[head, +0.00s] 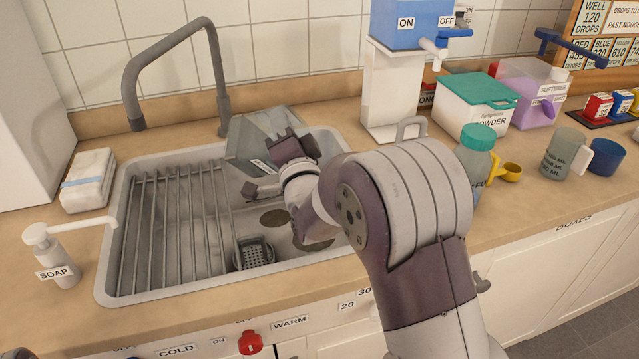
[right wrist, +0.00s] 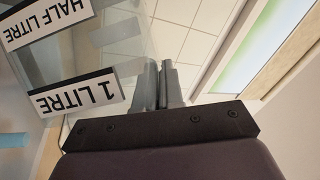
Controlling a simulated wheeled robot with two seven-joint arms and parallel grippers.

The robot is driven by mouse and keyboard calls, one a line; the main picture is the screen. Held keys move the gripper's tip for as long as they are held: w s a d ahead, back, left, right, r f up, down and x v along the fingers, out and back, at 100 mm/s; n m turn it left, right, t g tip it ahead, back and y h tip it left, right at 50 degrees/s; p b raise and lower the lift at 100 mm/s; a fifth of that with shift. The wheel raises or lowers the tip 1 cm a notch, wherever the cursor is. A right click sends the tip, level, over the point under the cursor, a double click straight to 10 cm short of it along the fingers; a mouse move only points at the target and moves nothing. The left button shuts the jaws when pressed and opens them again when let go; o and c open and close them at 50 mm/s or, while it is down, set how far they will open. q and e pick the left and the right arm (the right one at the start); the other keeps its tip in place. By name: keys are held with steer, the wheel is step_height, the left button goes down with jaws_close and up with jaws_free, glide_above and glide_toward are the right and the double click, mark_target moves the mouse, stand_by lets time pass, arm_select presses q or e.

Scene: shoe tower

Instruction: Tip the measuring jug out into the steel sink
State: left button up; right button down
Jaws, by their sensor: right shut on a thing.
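The measuring jug (head: 255,135) is a clear grey vessel, held tilted above the back of the steel sink (head: 104,292). My right gripper (head: 272,168) is shut on it at its near right side; the gripper and wrist hide part of the jug. In the right wrist view the jug (right wrist: 115,40) fills the left side, with upside-down labels "HALF LITRE" and "1 LITRE". The fingers (right wrist: 166,85) are close together there, and what lies between them is hard to see. I cannot tell whether anything is in the jug or flowing out. My left gripper is out of view.
The tap (head: 165,55) arches behind the sink's left part. A drying rack (head: 175,230) fills the sink's left side, with a small basket (head: 253,253) beside it. A soap bottle (head: 55,255) stands left. A green-capped bottle (head: 475,160) and a powder box (head: 475,105) stand right of my arm.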

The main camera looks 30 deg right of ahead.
steer(key=s+d+r+m+t+h+b, duration=0.1)
steer(key=s+d+m+h+b, duration=0.4)
steer(key=m+b, duration=0.3)
steer(key=b, duration=0.4)
stand_by(2.6)
steer(key=shift+s+d+r+m+h+b, duration=0.25)
steer(key=shift+s+d+m+h+b, duration=0.05)
steer(key=shift+m+h+b, duration=0.4)
steer(key=shift+s+d+r+m+h+b, duration=0.25)
steer(key=shift+s+d+m+h+b, duration=0.05)
steer(key=shift+m+h+b, duration=0.35)
steer(key=shift+s+d+m+g+h+b, duration=0.2)
steer(key=shift+m+g+h+b, duration=0.3)
steer(key=shift+b, duration=0.3)
